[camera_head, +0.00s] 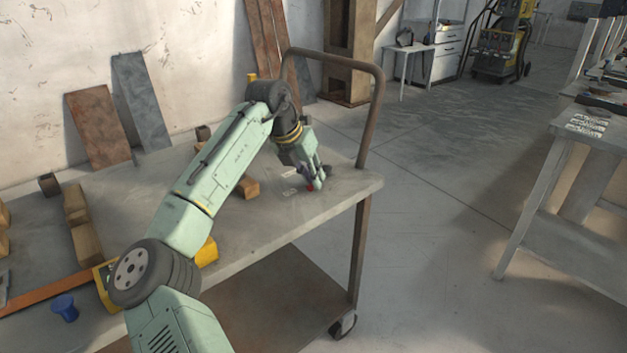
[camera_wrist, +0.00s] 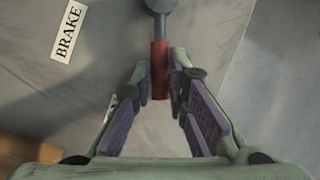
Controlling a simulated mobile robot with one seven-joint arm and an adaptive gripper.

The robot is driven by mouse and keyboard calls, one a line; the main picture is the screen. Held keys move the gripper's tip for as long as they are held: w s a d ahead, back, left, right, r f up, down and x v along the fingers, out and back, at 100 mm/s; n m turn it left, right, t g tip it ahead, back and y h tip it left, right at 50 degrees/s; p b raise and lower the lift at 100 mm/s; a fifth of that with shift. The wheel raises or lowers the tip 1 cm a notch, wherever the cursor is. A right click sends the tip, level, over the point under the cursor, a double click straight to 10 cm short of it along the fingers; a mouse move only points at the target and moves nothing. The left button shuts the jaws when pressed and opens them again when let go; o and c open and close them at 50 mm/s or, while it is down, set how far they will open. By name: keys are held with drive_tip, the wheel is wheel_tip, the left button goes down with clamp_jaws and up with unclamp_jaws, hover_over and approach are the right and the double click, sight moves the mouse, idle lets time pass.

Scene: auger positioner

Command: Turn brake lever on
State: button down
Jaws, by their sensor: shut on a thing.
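In the wrist view, the brake lever has a red grip (camera_wrist: 160,68) and a grey shaft that rises to the top edge of the picture. A white label reading BRAKE (camera_wrist: 69,32) lies on the grey surface to its left. My gripper (camera_wrist: 160,82) has its purple-padded fingers closed around the lower end of the red grip, one on each side. In the head view, my gripper (camera_head: 313,182) is low over the right end of the cart top, and only a small bit of red shows beside it. Most of the lever is hidden there.
The grey cart (camera_head: 270,222) has a tall brown handle frame (camera_head: 372,120) at its right end, close to my arm. Floor to the right is clear up to a workbench (camera_head: 580,190).

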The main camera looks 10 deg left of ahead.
drive_tip(key=c, duration=1.6)
unclamp_jaws()
drive_tip(key=shift+o, duration=0.2)
